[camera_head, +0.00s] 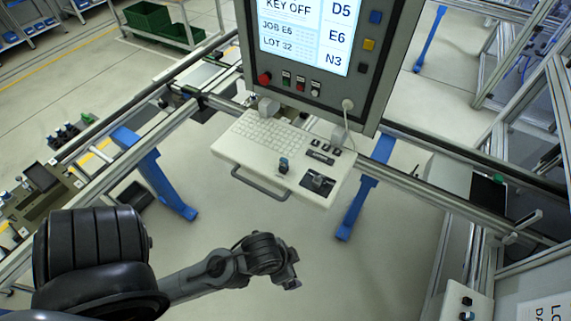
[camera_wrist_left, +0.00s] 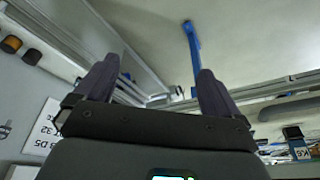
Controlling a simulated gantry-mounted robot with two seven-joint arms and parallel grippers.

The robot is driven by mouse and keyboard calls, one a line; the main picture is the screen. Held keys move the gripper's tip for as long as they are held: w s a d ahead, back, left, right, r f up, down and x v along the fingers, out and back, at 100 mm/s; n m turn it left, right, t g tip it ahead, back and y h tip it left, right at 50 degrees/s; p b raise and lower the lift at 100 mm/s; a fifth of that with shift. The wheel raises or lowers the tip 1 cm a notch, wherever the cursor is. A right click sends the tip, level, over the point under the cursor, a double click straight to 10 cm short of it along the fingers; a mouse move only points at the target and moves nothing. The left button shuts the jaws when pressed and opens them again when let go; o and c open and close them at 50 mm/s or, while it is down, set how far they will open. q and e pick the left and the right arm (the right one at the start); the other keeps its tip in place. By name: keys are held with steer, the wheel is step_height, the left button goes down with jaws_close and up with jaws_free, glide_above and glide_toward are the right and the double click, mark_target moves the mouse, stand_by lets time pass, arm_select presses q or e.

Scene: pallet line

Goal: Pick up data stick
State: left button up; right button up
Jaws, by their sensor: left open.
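I cannot pick out the data stick for certain in either view. On the console shelf (camera_head: 240,158), a small dark upright piece with a blue tint (camera_head: 283,165) stands between the keyboard and a black square fitting (camera_head: 318,182); I cannot tell what it is. In the left wrist view a small dark item with a label reading K6 (camera_wrist_left: 297,148) is at the right edge. My left gripper (camera_head: 290,276) is below the shelf and apart from it. In the left wrist view its two fingers (camera_wrist_left: 156,88) are spread with nothing between them. My right gripper is out of view.
A console screen (camera_head: 305,30) rises behind the shelf, showing KEY OFF and JOB E6, LOT 32. Metal rails (camera_head: 430,190) and blue legs (camera_head: 366,185) surround it. A button box (camera_head: 465,303) and a printed sign (camera_head: 545,308) are at lower right. Open floor lies below the shelf.

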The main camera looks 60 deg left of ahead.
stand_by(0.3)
arm_select(q)
steer(key=shift+a, duration=0.15)
steer(key=c, duration=0.9)
